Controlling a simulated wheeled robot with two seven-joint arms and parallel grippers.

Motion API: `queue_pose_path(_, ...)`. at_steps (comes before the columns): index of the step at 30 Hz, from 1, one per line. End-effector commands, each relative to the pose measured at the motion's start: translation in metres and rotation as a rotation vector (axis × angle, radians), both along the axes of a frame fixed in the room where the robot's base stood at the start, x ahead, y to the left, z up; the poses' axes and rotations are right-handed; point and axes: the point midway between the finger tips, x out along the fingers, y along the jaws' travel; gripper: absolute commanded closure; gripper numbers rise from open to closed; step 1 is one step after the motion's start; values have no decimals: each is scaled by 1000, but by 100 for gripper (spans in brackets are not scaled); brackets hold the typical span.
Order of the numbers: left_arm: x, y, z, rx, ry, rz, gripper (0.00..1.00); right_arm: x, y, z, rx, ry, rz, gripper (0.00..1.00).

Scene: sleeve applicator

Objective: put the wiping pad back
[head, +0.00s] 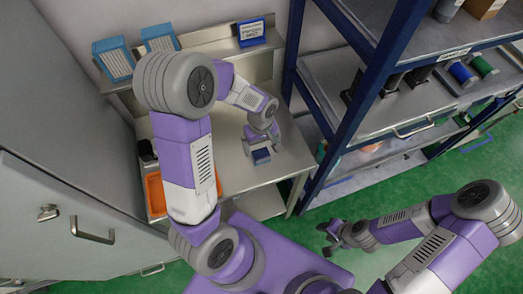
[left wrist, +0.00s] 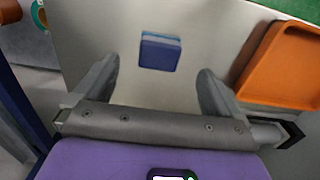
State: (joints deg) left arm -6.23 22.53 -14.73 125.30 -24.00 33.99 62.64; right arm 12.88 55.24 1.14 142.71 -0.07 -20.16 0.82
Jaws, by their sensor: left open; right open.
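The wiping pad, a small dark-blue block with a lighter blue layer along one edge, (head: 261,156) lies on the metal worktop (head: 235,175). It also shows in the left wrist view (left wrist: 160,54), ahead of and between the fingertips. My left gripper (head: 254,143) is above the worktop, close to the pad, open and empty. In the left wrist view its two grey fingers (left wrist: 158,68) are spread wider than the pad. I cannot tell the exact height gap. My right gripper (head: 330,233) is open and empty over the green floor, away from the worktop.
An orange tray (head: 155,194) sits on the worktop's left, partly behind my left arm; the left wrist view shows it too (left wrist: 243,82). A back ledge holds blue-and-white boxes (head: 113,62) and a blue sign (head: 251,32). A blue-framed shelf rack (head: 340,120) stands right; a grey cabinet (head: 60,215) stands left.

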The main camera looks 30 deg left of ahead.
Motion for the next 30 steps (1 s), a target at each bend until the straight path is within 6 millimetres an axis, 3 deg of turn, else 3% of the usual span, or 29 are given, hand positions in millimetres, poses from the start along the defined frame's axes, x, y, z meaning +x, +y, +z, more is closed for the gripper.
queue_pose_path(3,2,1,25,0,-5,0,3,0,0,3,0,0,0,57)
queue_pose_path(9,1,1,47,-1,-2,1,3,0,0,5,0,0,0,57)
queue_pose_path(30,1,1,51,1,1,1,3,0,0,5,0,0,0,57)
